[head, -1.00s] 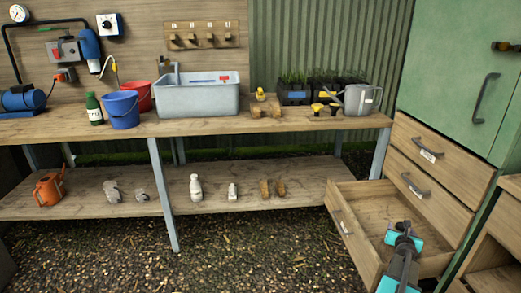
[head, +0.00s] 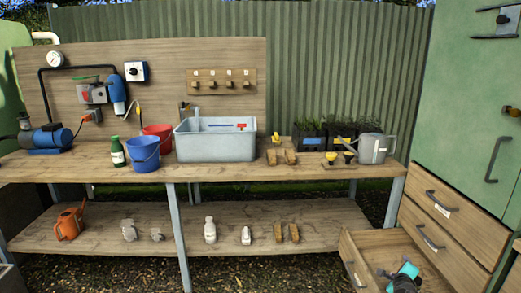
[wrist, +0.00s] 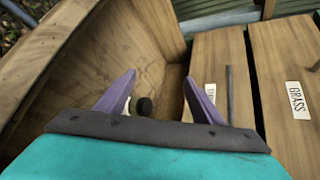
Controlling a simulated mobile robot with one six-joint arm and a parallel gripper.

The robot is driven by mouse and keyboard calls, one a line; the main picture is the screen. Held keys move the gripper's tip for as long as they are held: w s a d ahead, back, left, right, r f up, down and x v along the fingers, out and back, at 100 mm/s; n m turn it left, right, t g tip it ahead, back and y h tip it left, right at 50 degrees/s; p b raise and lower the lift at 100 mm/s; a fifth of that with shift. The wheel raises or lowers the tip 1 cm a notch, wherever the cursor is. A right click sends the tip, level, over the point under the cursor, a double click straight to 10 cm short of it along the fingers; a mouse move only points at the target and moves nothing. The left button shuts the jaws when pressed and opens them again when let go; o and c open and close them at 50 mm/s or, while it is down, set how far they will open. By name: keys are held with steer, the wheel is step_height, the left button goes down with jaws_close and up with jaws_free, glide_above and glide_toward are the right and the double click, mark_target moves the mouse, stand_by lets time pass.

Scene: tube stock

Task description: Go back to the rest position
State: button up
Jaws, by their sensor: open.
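My gripper (wrist: 158,95) shows in the wrist view with its two purple fingers apart. A small dark round thing (wrist: 144,107) and a bit of white and green show between and behind the fingers, too small to name. I see nothing held. In the head view, part of my teal and dark arm end (head: 406,277) shows at the bottom right, over the open drawer (head: 373,239). The fingers cannot be made out there. The wrist view shows the wooden inside of the drawer (wrist: 95,70) around and beyond the fingers.
Closed drawers (head: 443,230) sit under the green cabinet (head: 450,100), at the right. The workbench (head: 240,175) holds a grey basin (head: 215,148), a blue bucket (head: 143,155) and a watering can (head: 373,149). Its lower shelf (head: 330,225) has bare room at the right.

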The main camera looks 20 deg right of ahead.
steer(key=w+a+r+n+y+p, duration=0.1)
steer(key=w+a+r+n+p, duration=0.4)
steer(key=a+r+n+p, duration=0.75)
steer(key=a+f+n+g+y+b, duration=0.15)
steer(key=a+f+n+y, duration=0.35)
steer(key=a+f, duration=0.85)
steer(key=a+f+n+g+y+b, duration=0.15)
steer(key=a+f+n+y, duration=0.35)
steer(key=a+f, duration=0.85)
steer(key=s+a+f+n+g+p, duration=0.1)
steer(key=s+a+n+g, duration=0.2)
steer(key=s+a, duration=0.45)
steer(key=s+a+f+n+g+p, duration=0.1)
steer(key=s+a+n+g, duration=0.25)
steer(key=a, duration=0.75)
steer(key=s+a+n+g+h, duration=0.1)
steer(key=s+a+n+g, duration=0.2)
steer(key=s, duration=1.3)
steer(key=a+g, duration=0.1)
steer(key=a, duration=0.2)
steer(key=shift+s+a+f, duration=0.3)
steer(key=shift+s+f, duration=0.05)
steer(key=shift+g, duration=0.25)
